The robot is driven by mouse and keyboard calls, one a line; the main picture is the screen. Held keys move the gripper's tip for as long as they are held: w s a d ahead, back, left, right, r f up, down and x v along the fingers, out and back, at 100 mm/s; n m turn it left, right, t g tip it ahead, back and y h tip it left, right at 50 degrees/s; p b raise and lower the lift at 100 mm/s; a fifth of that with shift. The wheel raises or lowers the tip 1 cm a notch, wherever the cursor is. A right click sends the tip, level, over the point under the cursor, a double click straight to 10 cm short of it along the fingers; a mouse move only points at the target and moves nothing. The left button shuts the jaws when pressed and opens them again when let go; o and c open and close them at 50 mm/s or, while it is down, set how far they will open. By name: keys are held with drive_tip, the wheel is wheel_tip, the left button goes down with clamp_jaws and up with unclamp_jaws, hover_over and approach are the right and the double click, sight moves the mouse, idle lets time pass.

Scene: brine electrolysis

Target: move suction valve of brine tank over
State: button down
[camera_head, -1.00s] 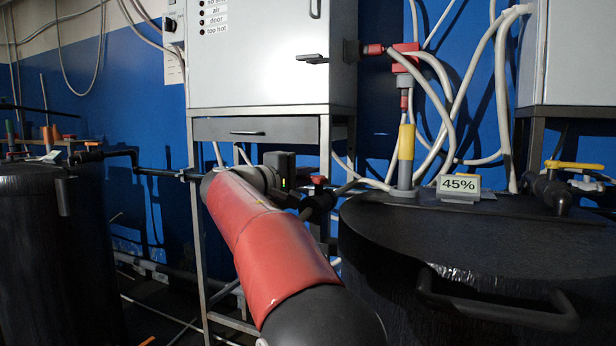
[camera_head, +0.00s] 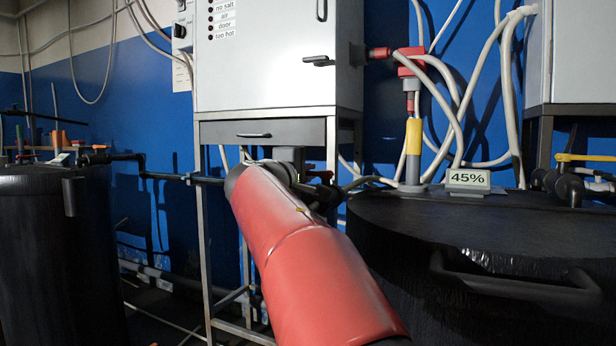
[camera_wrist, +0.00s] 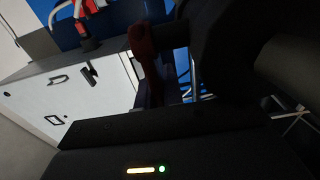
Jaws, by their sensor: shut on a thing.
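The black suction valve (camera_head: 328,195) sits on the pipe at the left side of the brine tank (camera_head: 450,225), a black drum with a sign reading 45%. My red-sleeved arm reaches to it and hides part of it. My gripper (camera_head: 298,178) is at the valve, mostly hidden behind my own arm. In the wrist view a dark red valve handle (camera_wrist: 144,48) stands above my dark gripper body. My gripper is shut on the handle. The fingertips and the exact contact are too dark to see.
A grey cabinet (camera_head: 265,60) on a metal stand is behind my arm. Another black tank (camera_head: 55,250) stands at the left. A pipe with a yellow sleeve (camera_head: 413,140) rises by the sign (camera_head: 468,178). A yellow-handled valve (camera_head: 585,157) is at the right.

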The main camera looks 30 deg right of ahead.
drive_tip(key=c, duration=1.5)
unclamp_jaws()
drive_tip(key=shift+a, duration=0.1)
drive_tip(key=v, duration=0.7)
drive_tip(key=shift+s+a+b, duration=0.25)
drive_tip(key=shift+b, duration=0.05)
